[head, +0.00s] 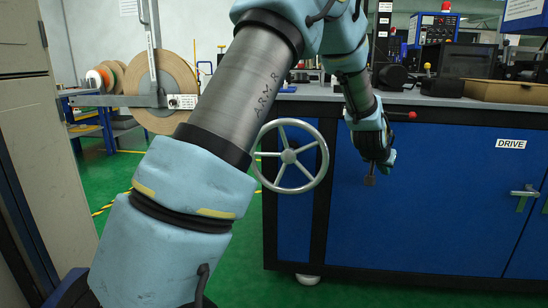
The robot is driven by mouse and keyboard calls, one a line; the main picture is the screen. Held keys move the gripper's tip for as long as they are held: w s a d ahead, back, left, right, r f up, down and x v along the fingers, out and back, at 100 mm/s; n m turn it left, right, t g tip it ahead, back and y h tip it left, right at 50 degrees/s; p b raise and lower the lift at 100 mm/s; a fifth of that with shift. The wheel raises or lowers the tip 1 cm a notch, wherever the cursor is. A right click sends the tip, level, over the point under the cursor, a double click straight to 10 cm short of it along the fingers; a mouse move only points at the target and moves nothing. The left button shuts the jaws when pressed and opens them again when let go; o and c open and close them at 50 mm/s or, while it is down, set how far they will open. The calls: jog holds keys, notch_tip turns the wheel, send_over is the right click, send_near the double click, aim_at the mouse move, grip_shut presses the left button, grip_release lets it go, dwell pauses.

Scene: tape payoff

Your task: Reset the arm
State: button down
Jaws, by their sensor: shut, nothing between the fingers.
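My gripper (370,181) hangs pointing down at the end of my arm, right of centre in the head view. Its fingers look closed together and hold nothing. It is in front of the blue cabinet's front panel, to the right of a grey spoked handwheel (289,156) and apart from it in the picture. The padded light blue arm crosses the view from the lower left to the top centre and bends down to the gripper. It hides part of the scene behind it.
The blue cabinet (440,215) has a DRIVE label and a handle (523,192). Its worktop carries dark equipment and a cardboard tray (505,90). Large tape reels (160,90) stand left of my arm. A grey cabinet (25,130) edges the far left. Green floor shows between.

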jog(key=s+a+f+n+g+y, duration=0.1)
jog(key=a+n+y, duration=0.1)
jog(key=a, duration=1.1)
jog(key=s+a+f+n+g+y, duration=0.1)
jog(key=s+a+n+y, duration=0.1)
jog(key=a, duration=1.1)
jog(key=s+a+f+n+g+y, duration=0.2)
jog(key=s+a+n+g+y, duration=0.15)
jog(key=s+a, duration=1.35)
notch_tip(320, 180, up, 32)
jog(key=w+a+p, duration=0.1)
jog(key=a+p, duration=0.1)
jog(key=p, duration=2.9)
jog(key=shift+w+a+h+p, duration=0.15)
jog(key=shift+w+h+p, duration=0.05)
jog(key=shift+h+p, duration=0.15)
